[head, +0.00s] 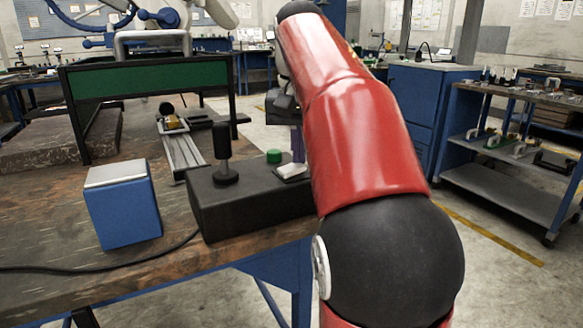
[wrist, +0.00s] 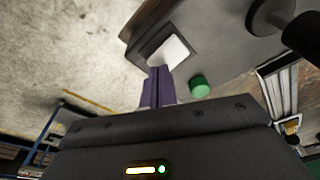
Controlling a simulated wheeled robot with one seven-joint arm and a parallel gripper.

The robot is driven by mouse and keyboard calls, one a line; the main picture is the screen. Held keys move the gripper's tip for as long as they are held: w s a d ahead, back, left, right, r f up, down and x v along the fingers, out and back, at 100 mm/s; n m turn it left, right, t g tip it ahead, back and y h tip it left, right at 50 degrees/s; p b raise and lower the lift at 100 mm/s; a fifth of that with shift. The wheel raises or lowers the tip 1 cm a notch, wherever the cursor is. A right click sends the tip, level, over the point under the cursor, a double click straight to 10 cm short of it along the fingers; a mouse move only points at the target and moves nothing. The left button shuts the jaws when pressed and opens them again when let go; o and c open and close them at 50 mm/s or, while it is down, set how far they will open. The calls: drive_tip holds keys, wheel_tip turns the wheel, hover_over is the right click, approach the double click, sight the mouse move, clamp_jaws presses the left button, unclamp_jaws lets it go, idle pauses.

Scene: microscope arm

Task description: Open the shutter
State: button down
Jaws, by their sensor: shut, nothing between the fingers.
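A black control box (head: 250,208) sits at the table's front edge. On its top are a black upright joystick (head: 223,150), a round green button (head: 274,156) and a white rectangular pad (head: 291,171) near the right end. My gripper (head: 298,158) points down over the white pad, its purple fingers shut and empty. In the wrist view the fingertips (wrist: 158,70) are at the edge of the white pad (wrist: 170,50), with the green button (wrist: 199,86) beside them. I cannot tell whether they touch the pad. No part is clearly identifiable as the shutter.
A black frame with a green panel (head: 150,79) stands behind the box. A metal rail (head: 182,152) with a small yellow-and-black part lies between them. A blue box with a pale top (head: 122,205) stands left. A cable (head: 95,268) crosses the wooden table.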

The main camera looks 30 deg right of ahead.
drive_tip(key=shift+f, duration=0.25)
wheel_tip(320, 180, up, 3)
drive_tip(key=p, duration=0.2)
drive_tip(key=shift+p, duration=0.4)
drive_tip(key=shift+r, duration=2.05)
drive_tip(key=s+a+f+n, duration=0.1)
drive_tip(key=s+a+f, duration=0.1)
drive_tip(key=f, duration=0.1)
drive_tip(key=s+a+f+n+t, duration=0.1)
drive_tip(key=s+a+f, duration=0.2)
drive_tip(key=s+a+f+n+t, duration=0.1)
drive_tip(key=s+a+f, duration=0.1)
drive_tip(key=f, duration=0.1)
drive_tip(key=shift+s+a+f, duration=0.15)
drive_tip(key=shift+s+f, duration=0.1)
drive_tip(key=shift+f, duration=0.05)
drive_tip(key=s+a+f+n+t, duration=0.1)
drive_tip(key=s+a+f, duration=0.1)
drive_tip(key=s+f, duration=0.3)
drive_tip(key=s+a+f+n+t, duration=0.1)
drive_tip(key=s+a+f+n, duration=0.1)
drive_tip(key=f, duration=0.9)
drive_tip(key=s+a, duration=0.1)
drive_tip(key=s, duration=0.1)
drive_tip(key=shift+s+a+f+y, duration=0.3)
drive_tip(key=shift+s+f+y, duration=0.05)
drive_tip(key=shift+s+y, duration=0.05)
